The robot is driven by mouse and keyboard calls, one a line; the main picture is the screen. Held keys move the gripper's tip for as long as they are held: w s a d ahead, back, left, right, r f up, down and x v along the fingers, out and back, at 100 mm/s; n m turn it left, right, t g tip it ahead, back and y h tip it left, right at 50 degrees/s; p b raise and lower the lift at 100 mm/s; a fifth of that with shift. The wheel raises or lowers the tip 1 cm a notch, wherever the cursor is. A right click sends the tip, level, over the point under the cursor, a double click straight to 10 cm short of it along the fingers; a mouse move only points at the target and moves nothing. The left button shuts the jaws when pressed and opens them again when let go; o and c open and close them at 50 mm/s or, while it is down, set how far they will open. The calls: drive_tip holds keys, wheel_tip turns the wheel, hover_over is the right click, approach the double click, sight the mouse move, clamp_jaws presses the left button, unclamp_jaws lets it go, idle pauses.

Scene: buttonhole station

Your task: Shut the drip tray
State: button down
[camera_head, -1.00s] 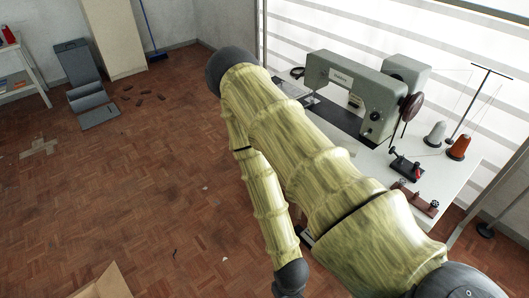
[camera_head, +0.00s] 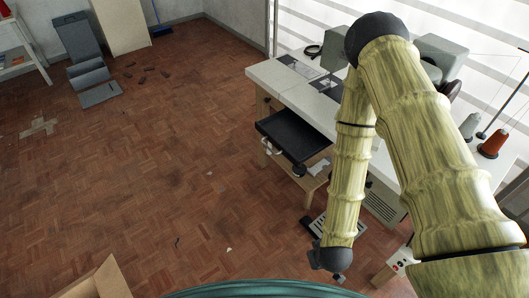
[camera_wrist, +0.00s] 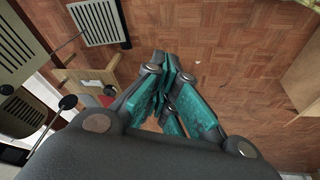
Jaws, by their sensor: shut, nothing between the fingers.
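The black drip tray (camera_head: 293,135) sticks out from under the left part of the sewing table (camera_head: 268,77), toward the open floor, so it stands open. A white curved piece (camera_head: 270,147) shows at its outer edge. My gripper (camera_head: 338,278) hangs low, below and right of the tray in the head view, well apart from it. In the wrist view its teal fingers (camera_wrist: 166,75) are together with nothing between them. I cannot surely pick out the tray in the wrist view.
A slotted foot pedal (camera_wrist: 97,22) lies on the floor near my gripper. A wooden shelf (camera_head: 309,178) sits under the table. My arm hides most of the sewing machine. A cardboard box (camera_head: 98,283) stands at lower left. The parquet floor (camera_head: 170,170) left of the table is mostly clear.

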drive_tip(key=w+a+r+n+t+b, duration=0.1)
drive_tip(key=w+a+n+t+b, duration=0.3)
drive_tip(key=w+a, duration=0.45)
drive_tip(key=w+a+n+t+b, duration=0.3)
drive_tip(key=w+a+b, duration=0.2)
drive_tip(key=w, duration=0.7)
drive_tip(key=w+a+r+n+t+h+b, duration=0.2)
drive_tip(key=w+a+r+n+t+b, duration=0.3)
drive_tip(key=w+a+r+b, duration=0.4)
drive_tip(key=d+x, duration=0.2)
drive_tip(key=x, duration=0.9)
drive_tip(key=shift+w+d+r+t+h+p, duration=0.25)
drive_tip(key=shift+w+t+h+p, duration=0.1)
drive_tip(key=shift+p, duration=0.1)
